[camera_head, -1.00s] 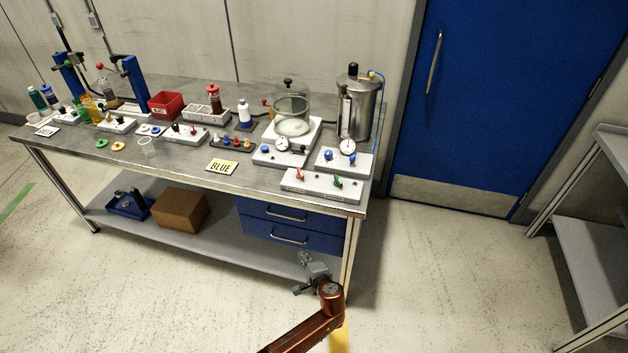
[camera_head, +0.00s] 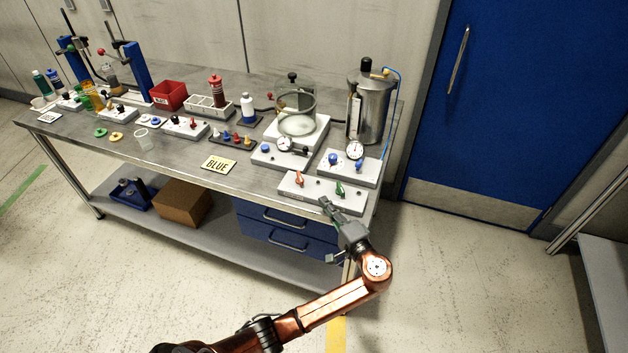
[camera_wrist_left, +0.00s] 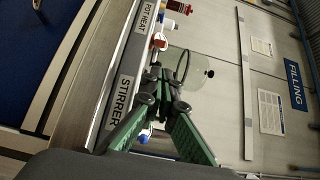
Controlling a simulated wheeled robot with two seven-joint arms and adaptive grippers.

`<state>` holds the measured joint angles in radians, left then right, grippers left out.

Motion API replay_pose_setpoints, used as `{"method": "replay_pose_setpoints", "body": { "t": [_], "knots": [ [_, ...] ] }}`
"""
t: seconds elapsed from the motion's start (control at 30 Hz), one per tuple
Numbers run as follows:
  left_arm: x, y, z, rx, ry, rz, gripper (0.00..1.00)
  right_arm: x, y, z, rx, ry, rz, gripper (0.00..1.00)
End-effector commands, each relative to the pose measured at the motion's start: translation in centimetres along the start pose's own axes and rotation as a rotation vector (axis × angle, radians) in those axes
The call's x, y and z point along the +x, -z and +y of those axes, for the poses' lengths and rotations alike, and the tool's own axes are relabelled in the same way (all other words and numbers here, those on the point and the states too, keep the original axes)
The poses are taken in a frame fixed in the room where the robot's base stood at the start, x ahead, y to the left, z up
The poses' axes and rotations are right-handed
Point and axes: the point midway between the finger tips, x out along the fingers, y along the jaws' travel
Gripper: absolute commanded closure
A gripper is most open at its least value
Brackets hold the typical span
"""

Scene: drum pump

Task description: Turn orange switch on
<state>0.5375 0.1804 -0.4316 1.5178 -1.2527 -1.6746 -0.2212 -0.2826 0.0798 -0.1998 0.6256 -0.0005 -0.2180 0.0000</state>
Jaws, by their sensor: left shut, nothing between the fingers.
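The orange switch (camera_head: 298,178) is a small lever on the left part of a white control box (camera_head: 313,196) at the front right of the bench. A green switch (camera_head: 340,188) stands to its right on the same box. My left gripper (camera_head: 325,204) is shut and empty at the front edge of the box, below and right of the orange switch and apart from it. In the left wrist view the shut fingers (camera_wrist_left: 160,78) point towards the box, and the orange switch (camera_wrist_left: 159,41) shows beyond them beside the POT HEAT label. The green switch is hidden there. My right gripper is not in view.
Behind the box stand a glass vessel (camera_head: 297,113), a metal tank (camera_head: 370,105) and gauge boxes. Blue drawers (camera_head: 284,225) sit under the bench. The floor in front is clear.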

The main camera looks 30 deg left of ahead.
Motion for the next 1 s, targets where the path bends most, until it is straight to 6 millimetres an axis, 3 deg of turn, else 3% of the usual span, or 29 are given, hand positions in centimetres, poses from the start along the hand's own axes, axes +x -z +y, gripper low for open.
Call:
{"method": "replay_pose_setpoints", "body": {
  "t": [0.2,0.3,0.47,0.7,1.0],
  "knots": [
    [-0.2,0.3,0.0,0.0,-0.001,0.005,1.0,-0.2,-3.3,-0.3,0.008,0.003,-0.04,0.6],
    [0.2,0.2,0.1,0.0,0.0,0.004,1.0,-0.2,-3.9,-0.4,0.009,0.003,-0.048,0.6],
    [2.2,0.1,0.1,0.001,0.001,0.001,1.0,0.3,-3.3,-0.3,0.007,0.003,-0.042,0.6],
    [6.7,0.0,0.2,0.001,0.001,0.0,1.0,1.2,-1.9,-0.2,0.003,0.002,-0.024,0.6],
    [9.8,0.1,0.1,0.001,0.0,0.001,1.0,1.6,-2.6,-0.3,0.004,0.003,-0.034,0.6]
  ]
}}
